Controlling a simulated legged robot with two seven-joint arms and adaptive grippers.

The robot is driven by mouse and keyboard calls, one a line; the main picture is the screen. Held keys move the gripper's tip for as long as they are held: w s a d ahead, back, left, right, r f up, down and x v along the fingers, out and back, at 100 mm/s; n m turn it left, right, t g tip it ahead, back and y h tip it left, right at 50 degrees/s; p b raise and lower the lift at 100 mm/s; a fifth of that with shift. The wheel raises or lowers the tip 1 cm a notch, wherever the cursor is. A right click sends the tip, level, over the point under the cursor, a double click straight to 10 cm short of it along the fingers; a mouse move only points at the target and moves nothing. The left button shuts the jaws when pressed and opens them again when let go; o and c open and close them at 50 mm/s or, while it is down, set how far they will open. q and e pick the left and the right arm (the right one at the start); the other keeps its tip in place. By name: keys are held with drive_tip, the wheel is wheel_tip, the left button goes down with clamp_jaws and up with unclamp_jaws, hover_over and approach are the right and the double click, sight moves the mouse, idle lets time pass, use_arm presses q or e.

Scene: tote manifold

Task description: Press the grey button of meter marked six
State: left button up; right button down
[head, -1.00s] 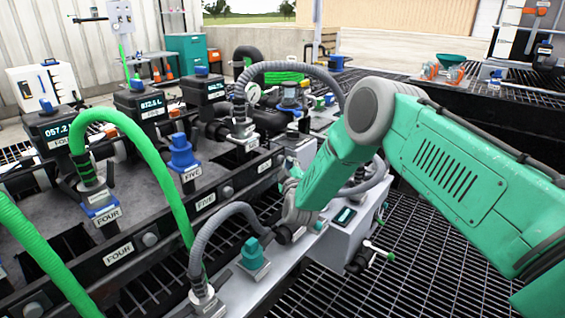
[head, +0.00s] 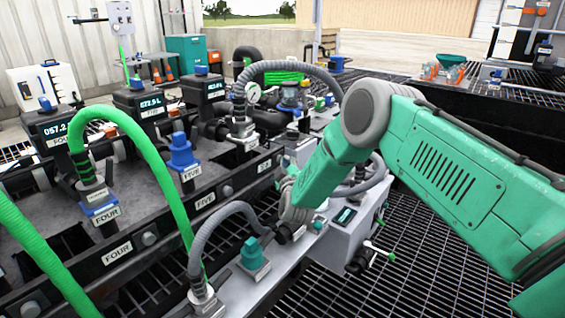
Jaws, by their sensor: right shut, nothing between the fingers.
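The meter marked six appears to be the third black meter in the row (head: 209,88); its label is too small to read surely. On the black rail in front is a small label that seems to read SIX (head: 264,166), with a round grey button (head: 279,160) close to its right. My right gripper (head: 284,181) is at the end of the green arm, near this button and largely hidden by my own wrist. It is shut and holds nothing. I cannot tell whether it touches the button. My left gripper is out of view.
Meters marked four (head: 57,128) and five (head: 145,103) stand to the left. A grey hose (head: 222,213) arches left of my wrist, and a green hose (head: 150,150) rises further left. A grey box with a display (head: 345,235) stands just right of my wrist.

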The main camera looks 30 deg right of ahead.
drive_tip(key=shift+s, duration=0.1)
drive_tip(key=shift+s+d+p, duration=0.35)
drive_tip(key=shift+s+p, duration=0.5)
drive_tip(key=s+p, duration=0.1)
drive_tip(key=s+d+p, duration=0.1)
drive_tip(key=s, duration=0.1)
drive_tip(key=s+d+p, duration=0.1)
drive_tip(key=shift+s, duration=0.35)
idle(0.7)
